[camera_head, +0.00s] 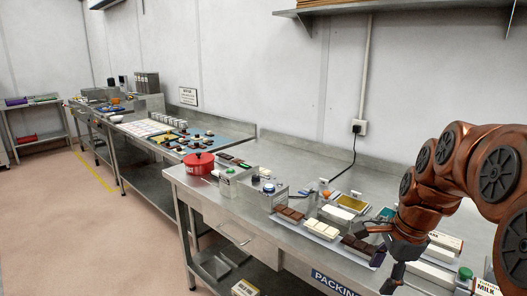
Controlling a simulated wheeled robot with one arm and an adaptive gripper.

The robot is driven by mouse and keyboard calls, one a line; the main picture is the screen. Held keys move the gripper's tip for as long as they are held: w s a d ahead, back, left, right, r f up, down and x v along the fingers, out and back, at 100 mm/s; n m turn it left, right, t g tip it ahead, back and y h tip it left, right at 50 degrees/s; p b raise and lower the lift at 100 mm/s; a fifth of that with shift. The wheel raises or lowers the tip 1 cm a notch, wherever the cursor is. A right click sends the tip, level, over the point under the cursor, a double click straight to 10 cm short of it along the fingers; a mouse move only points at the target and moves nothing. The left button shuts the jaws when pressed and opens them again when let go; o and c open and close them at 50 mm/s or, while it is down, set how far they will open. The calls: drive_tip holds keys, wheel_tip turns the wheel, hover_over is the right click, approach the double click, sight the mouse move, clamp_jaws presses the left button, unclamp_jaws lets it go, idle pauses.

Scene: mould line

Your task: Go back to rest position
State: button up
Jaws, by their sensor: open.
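My gripper (382,268) hangs at the lower right, at the end of my copper-coloured arm, near the front edge of the steel packing table (218,203). Its dark fingers are apart and nothing shows between them. A dark chocolate bar (358,247) lies on the table just left of the gripper. A white bar (322,229) and a brown bar (290,214) lie farther left in the same row. My arm hides part of the table's right end.
A shelf (350,8) hangs above. A second bench (150,127) stands farther back. The floor (85,225) at left is clear.

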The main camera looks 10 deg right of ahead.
drive_tip(key=s+a+f+n+g, duration=0.1)
drive_tip(key=s+a+f+n, duration=0.2)
drive_tip(key=s+a+n, duration=0.5)
drive_tip(key=s+a+f+n+g+h, duration=0.1)
drive_tip(key=s+a+f+n, duration=0.3)
drive_tip(key=s+a+n, duration=0.5)
drive_tip(key=n+g, duration=0.1)
drive_tip(key=n, duration=0.1)
drive_tip(key=shift+n+g, duration=0.3)
drive_tip(key=shift+n, duration=0.1)
drive_tip(key=shift+s+a+f+n, duration=0.1)
drive_tip(key=shift+s+f+n, duration=0.15)
drive_tip(key=shift+s+n, duration=0.2)
